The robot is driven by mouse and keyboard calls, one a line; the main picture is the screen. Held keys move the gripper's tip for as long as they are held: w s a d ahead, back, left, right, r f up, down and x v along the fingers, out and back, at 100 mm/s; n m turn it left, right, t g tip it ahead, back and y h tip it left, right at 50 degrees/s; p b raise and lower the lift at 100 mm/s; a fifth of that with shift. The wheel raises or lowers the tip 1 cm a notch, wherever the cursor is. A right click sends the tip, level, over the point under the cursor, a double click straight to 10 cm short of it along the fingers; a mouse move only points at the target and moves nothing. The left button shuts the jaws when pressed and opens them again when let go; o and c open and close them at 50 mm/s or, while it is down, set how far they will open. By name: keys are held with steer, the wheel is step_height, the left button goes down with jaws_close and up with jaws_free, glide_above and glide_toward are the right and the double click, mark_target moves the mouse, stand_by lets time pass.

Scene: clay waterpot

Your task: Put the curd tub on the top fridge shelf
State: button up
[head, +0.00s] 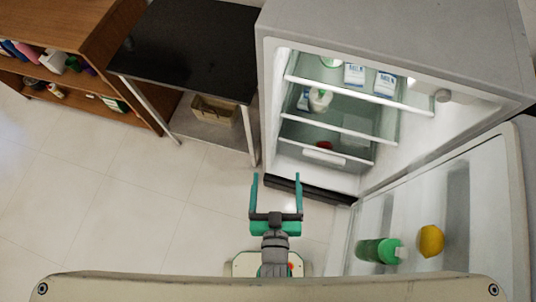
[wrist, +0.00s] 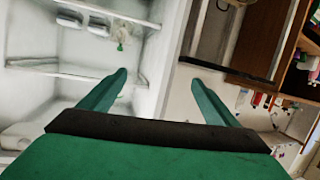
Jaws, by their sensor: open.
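The fridge (head: 392,30) stands open at the right. Its top shelf (head: 345,88) holds a round green-and-white item (head: 331,62) at the back left and two blue-and-white cartons (head: 354,75). I cannot tell whether the round item is the curd tub, and no other tub shows clearly. My gripper (head: 276,178) is open and empty over the floor, in front of the fridge. In the wrist view its spread fingers (wrist: 160,78) have nothing between them, with the fridge inside at left.
A lower shelf holds a white bottle (head: 320,100); a red item (head: 324,146) lies below. The open door (head: 455,205) carries a green bottle (head: 378,251) and a lemon (head: 430,241). A black-topped table (head: 190,45) and wooden shelf unit (head: 82,50) stand left. Floor between is clear.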

steer(key=a+v, duration=0.2)
steer(key=v, duration=0.7)
steer(key=shift+s+f+y, duration=0.3)
steer(key=shift+s, duration=0.1)
steer(key=shift+w, duration=0.1)
stand_by(0.8)
